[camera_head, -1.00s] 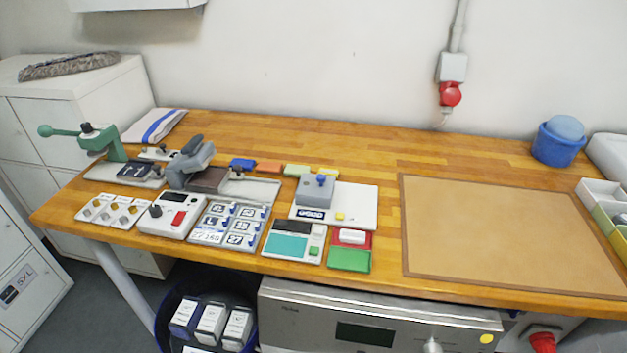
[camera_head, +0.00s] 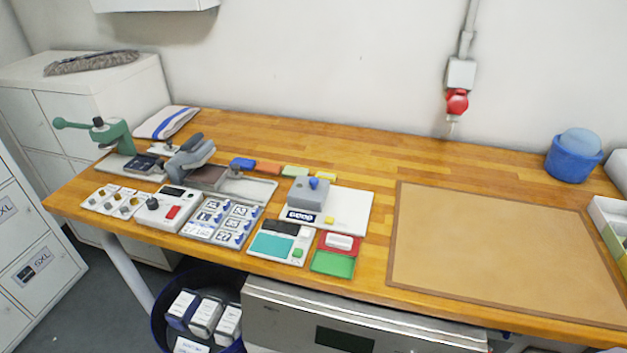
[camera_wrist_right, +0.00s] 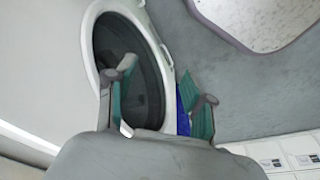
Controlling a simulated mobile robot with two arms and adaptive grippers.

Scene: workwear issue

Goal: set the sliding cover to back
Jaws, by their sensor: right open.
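A small tray with a red back part (camera_head: 325,246) and a green front part (camera_head: 332,262) lies near the bench's front edge in the head view. A white block (camera_head: 339,242) sits on the red part; it looks like the sliding cover, but I cannot tell for sure. My right gripper (camera_wrist_right: 163,105) is open in the right wrist view, with nothing visibly held between its teal-padded fingers. It is away from the bench objects and does not show in the head view. My left gripper is not in view.
Left of the tray are a teal-screened device (camera_head: 271,245), a label board (camera_head: 220,221) and a white control box (camera_head: 165,207). A grey block (camera_head: 309,193) with a blue knob stands behind it. A brown mat (camera_head: 500,250) is clear on the right. A dishwasher-like steel front (camera_head: 290,315) is below.

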